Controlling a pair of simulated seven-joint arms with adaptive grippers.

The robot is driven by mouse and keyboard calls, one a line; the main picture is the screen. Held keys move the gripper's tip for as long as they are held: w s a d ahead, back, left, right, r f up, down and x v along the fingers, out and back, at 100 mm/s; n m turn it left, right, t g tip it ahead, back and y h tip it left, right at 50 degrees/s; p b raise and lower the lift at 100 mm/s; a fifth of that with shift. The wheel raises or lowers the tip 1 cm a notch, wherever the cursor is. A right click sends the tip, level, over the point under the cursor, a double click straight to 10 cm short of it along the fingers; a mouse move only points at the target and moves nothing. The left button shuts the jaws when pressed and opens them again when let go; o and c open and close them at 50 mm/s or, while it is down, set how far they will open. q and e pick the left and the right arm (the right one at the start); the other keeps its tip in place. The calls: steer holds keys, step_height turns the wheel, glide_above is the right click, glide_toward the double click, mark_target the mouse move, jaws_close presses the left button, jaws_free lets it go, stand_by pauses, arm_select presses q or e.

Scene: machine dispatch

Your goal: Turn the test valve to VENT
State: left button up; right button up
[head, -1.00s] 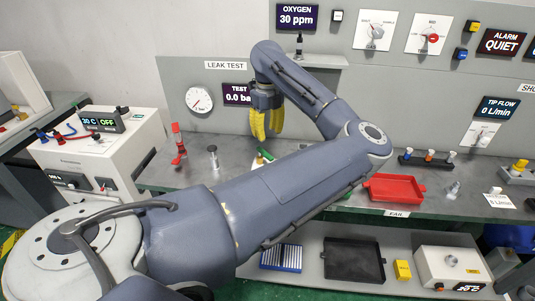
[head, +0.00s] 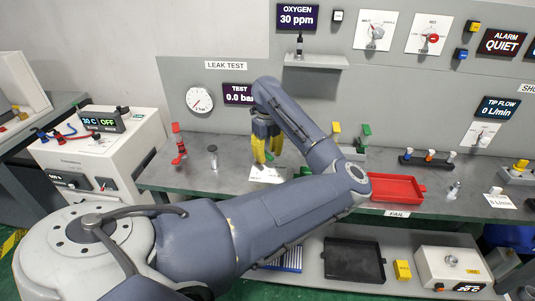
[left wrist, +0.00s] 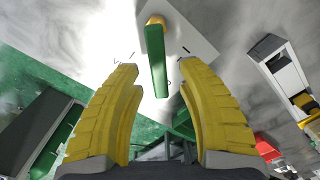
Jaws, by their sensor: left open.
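The test valve shows in the left wrist view as a green lever (left wrist: 158,62) with a yellow end at the top, over a white plate (left wrist: 190,45). The plate's marks are too small to read. In the head view the white plate (head: 265,175) lies on the bench below my left gripper (head: 267,158), and the lever is hidden there. My left gripper's yellow fingers (left wrist: 158,80) are open and point down, one on each side of the lever's line in the wrist view, with nothing between them gripped. Contact with the lever cannot be told. My right gripper is not in view.
A red-handled fitting (head: 178,143) and a metal post (head: 213,157) stand left on the bench. Yellow (head: 336,130) and green (head: 365,136) handled fittings stand behind my forearm. A red tray (head: 395,188) lies to the right. The panel with a gauge (head: 199,100) rises behind.

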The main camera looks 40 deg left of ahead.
arm_select(q)
steer(key=shift+c, duration=0.4)
jaws_close()
steer(key=shift+s, duration=0.1)
